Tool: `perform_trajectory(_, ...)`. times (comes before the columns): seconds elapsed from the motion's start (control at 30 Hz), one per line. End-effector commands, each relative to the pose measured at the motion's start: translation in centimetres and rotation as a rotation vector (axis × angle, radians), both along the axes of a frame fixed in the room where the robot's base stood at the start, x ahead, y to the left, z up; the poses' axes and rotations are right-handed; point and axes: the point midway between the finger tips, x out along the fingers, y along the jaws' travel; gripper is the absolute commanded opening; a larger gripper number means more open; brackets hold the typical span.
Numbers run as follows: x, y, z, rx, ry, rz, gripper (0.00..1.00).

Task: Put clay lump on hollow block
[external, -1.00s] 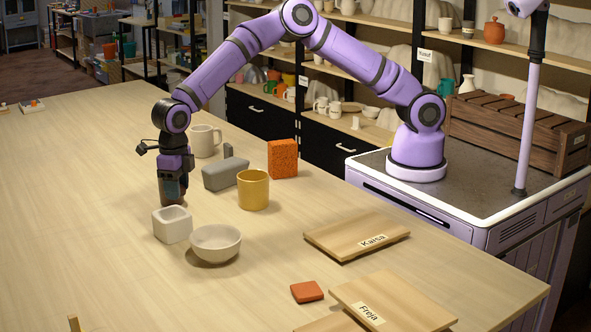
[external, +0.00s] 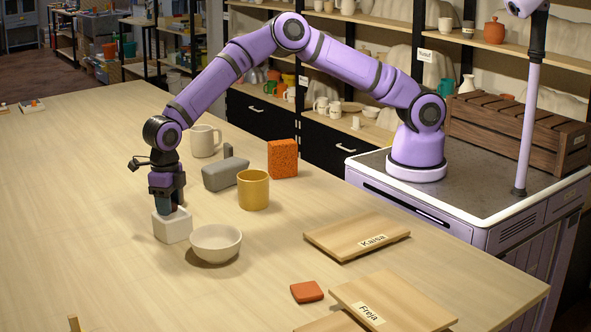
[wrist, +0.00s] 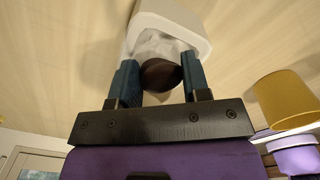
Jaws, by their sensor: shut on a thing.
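My gripper (external: 169,207) is shut on a dark brown clay lump (wrist: 160,75), which shows between the two blue fingers in the wrist view. The white hollow block (external: 172,229) stands on the table with its opening facing up. My fingertips are right over its top in the external view, hiding the lump and most of the opening. In the wrist view the lump overlaps the mouth of the block (wrist: 174,20). I cannot tell whether the lump touches it.
A cream bowl (external: 216,243) stands close to the block's right. A yellow cup (external: 253,190), a grey block-shaped thing (external: 225,174), a beige mug (external: 205,141) and an orange block (external: 283,159) stand behind. Labelled boards (external: 357,238) lie at right.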

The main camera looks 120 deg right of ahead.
Motion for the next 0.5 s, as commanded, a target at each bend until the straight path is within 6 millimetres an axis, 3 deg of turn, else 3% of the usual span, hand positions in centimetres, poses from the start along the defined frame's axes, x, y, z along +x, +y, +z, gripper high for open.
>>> perform_trajectory(0.03,-0.01,0.01,-0.17,0.000,0.000,0.000,0.20)
perform_trajectory(0.07,-0.01,0.01,-0.12,0.000,0.000,0.000,0.50)
perform_trajectory(0.13,-0.01,0.00,-0.12,0.000,0.000,0.000,0.66)
perform_trajectory(0.5,-0.01,0.01,0.31,0.000,0.000,0.000,0.69)
